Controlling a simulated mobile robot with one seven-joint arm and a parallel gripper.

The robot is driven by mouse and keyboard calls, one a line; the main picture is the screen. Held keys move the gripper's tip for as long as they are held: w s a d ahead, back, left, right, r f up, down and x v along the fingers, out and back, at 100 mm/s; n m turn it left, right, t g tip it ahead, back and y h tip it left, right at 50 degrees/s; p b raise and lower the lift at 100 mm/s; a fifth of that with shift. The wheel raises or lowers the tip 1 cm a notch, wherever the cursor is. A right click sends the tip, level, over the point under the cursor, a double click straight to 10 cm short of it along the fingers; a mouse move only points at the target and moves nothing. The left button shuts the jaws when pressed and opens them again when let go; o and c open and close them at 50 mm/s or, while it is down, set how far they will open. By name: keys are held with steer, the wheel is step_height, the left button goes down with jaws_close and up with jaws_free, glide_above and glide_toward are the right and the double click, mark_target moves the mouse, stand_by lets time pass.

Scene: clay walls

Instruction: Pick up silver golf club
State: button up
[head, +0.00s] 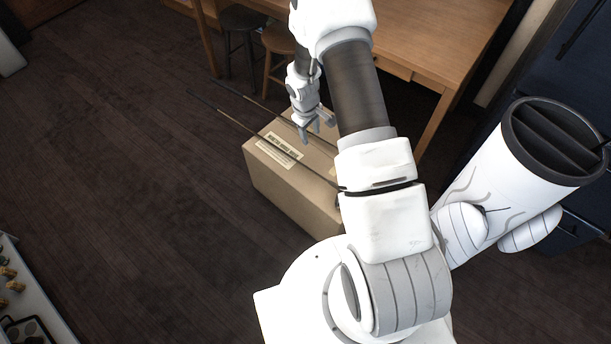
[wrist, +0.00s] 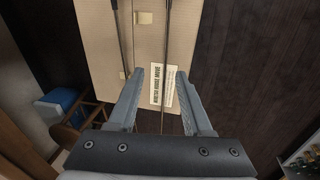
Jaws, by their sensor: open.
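Two long thin shafts, which look like golf clubs, lie across the top of a cardboard box (head: 300,195). The nearer shaft (head: 250,132) and the farther shaft (head: 240,94) both stick out past the box's left edge. I cannot tell which is silver, and no club head is clear. My gripper (head: 317,131) is open above the box, pointing down. In the wrist view, one shaft (wrist: 167,40) runs between the open fingers (wrist: 160,74), beside a printed label. The other shaft (wrist: 121,40) lies left of the fingers. Neither is gripped.
A wooden table (head: 440,45) stands behind the box, with stools (head: 243,45) at its left. A dark cabinet (head: 535,60) is at the right. A white counter (head: 30,300) with small items is at the lower left. The dark floor (head: 130,160) left of the box is clear.

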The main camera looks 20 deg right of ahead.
glide_toward(316, 173)
steer(key=shift+n, duration=0.3)
steer(key=f+b, duration=0.3)
steer(key=f, duration=0.2)
steer(key=shift+w+d+b, duration=0.15)
steer(key=shift+w+b, duration=0.05)
steer(key=shift+b, duration=0.15)
steer(key=shift+w+d+f+b, duration=0.1)
steer(key=shift+d+f+b, duration=0.15)
steer(key=shift+f, duration=0.65)
steer(key=shift+w+d+f+b, duration=0.2)
steer(key=shift+f+b, duration=0.2)
steer(key=shift+f, duration=0.55)
steer(key=shift+w+d+f+b, duration=0.1)
steer(key=shift+d+f+b, duration=0.15)
steer(key=shift+f, duration=0.65)
jaws_close()
